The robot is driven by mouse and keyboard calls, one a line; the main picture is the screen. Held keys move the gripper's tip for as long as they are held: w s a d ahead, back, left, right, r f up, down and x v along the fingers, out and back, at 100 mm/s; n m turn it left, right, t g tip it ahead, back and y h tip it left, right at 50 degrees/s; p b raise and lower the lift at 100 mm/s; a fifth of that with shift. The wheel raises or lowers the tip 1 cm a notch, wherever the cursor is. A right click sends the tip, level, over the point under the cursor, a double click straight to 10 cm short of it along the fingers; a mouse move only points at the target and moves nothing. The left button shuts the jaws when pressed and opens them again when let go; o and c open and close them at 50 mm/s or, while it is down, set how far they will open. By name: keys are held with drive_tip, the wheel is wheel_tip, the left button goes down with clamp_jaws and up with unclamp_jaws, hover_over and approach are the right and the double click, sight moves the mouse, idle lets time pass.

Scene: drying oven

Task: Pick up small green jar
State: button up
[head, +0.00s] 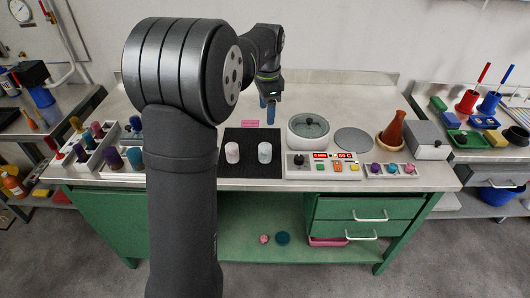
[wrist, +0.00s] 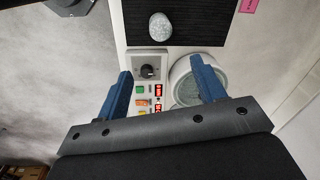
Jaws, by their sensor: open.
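A small pale jar with a greenish tint (head: 265,152) stands on the right half of the black mat (head: 249,174). A similar small jar with a pinkish tint (head: 232,153) stands to its left on the same mat. In the wrist view one pale grey-green jar (wrist: 160,27) shows on the mat (wrist: 205,30), beyond my fingertips; it looks like the greenish one. My gripper (head: 267,108) is above the bench behind the mat, with its blue fingers pointing down. In the wrist view my gripper (wrist: 165,78) is open, with nothing between the fingers.
A round white vessel with a glass lid (head: 308,131) stands right of the mat, behind a control panel (head: 322,165) with a knob and buttons. A grey disc (head: 354,140) and a red-brown flask (head: 394,130) are farther right. Racks with coloured items (head: 100,150) stand left.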

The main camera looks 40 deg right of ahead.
sight(265, 146)
drive_tip(key=f+m, duration=0.1)
drive_tip(key=f, duration=0.3)
drive_tip(key=f+m, duration=0.1)
drive_tip(key=f, duration=0.4)
drive_tip(key=w+d+f+m, duration=0.1)
drive_tip(key=f, duration=0.3)
drive_tip(key=shift+f+g+y, duration=0.15)
drive_tip(key=shift+g+y, duration=0.15)
drive_tip(key=shift+w+a+f, duration=0.1)
drive_tip(key=shift+a+f, duration=0.05)
drive_tip(key=shift+f, duration=1.2)
drive_tip(key=shift+w+a+f, duration=0.1)
drive_tip(key=shift+f, duration=1.25)
drive_tip(key=c, duration=1)
